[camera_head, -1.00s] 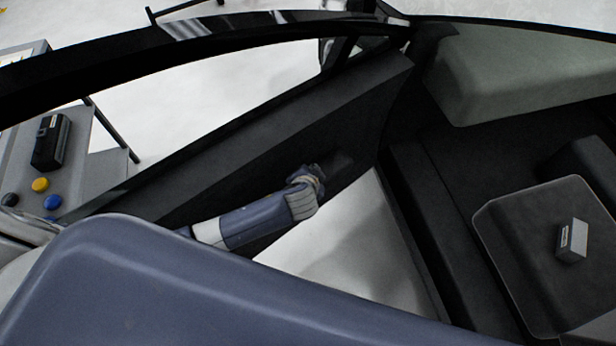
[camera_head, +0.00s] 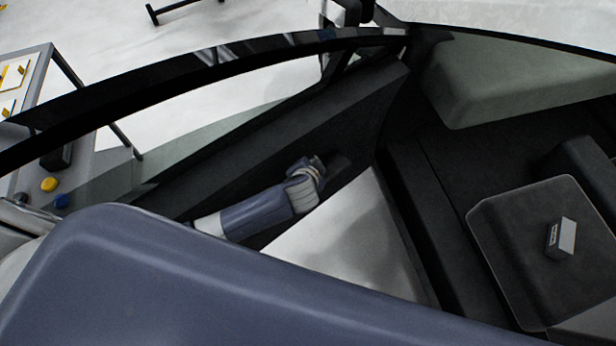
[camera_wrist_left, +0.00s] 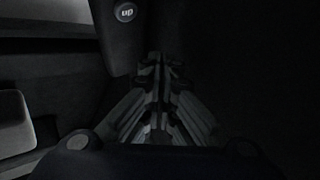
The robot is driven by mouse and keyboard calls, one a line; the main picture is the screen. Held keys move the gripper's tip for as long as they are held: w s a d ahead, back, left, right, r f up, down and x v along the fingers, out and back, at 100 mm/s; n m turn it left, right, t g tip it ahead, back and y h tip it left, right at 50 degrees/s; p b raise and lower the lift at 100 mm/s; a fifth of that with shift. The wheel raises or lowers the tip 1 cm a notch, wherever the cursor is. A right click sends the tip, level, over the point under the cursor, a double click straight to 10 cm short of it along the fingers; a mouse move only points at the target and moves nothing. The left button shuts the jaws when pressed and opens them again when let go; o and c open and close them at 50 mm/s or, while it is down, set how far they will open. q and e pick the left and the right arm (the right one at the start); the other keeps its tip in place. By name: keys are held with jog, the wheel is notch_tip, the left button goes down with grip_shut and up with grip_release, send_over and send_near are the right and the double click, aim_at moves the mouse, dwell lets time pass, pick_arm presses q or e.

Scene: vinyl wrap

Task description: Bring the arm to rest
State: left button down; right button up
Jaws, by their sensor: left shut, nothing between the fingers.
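My left arm (camera_head: 255,213) comes in from the left and reaches over the dark door panel (camera_head: 250,150) of the vehicle. My left gripper (camera_head: 332,166) is at its end, close to the panel, and its dark fingers are hard to make out there. In the left wrist view the fingers (camera_wrist_left: 158,100) are together and empty. I cannot tell whether the fingertips touch anything. My right gripper is not in view.
A small grey box (camera_head: 561,238) lies on a dark seat (camera_head: 505,240) at the right. A dark curved frame (camera_head: 190,85) crosses the upper left. Beyond it stands a grey table (camera_head: 95,165) with yellow and blue round items. Pale floor shows through the door gap.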

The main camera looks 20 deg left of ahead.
pick_arm(q)
jog(key=shift+s, duration=0.1)
dwell(0.4)
jog(key=s+a+r+n+g+h, duration=0.1)
jog(key=s+a+r+n+g, duration=0.15)
jog(key=s, duration=0.55)
jog(key=s+a+r+n+g, duration=0.1)
jog(key=s+r, duration=0.3)
jog(key=s, duration=0.5)
jog(key=s+a+r+n+g+h, duration=0.1)
jog(key=s+a+r+n+g, duration=0.15)
jog(key=s, duration=0.55)
notch_tip(320, 180, down, 29)
jog(key=s+m+b, duration=0.1)
jog(key=b, duration=0.3)
jog(key=s+a+f+g+b, duration=0.2)
jog(key=s+f+b, duration=0.2)
jog(key=s+f, duration=1.3)
notch_tip(320, 180, down, 5)
jog(key=shift+s+a+r, duration=0.15)
jog(key=shift+s+a, duration=0.05)
jog(key=shift+s, duration=0.15)
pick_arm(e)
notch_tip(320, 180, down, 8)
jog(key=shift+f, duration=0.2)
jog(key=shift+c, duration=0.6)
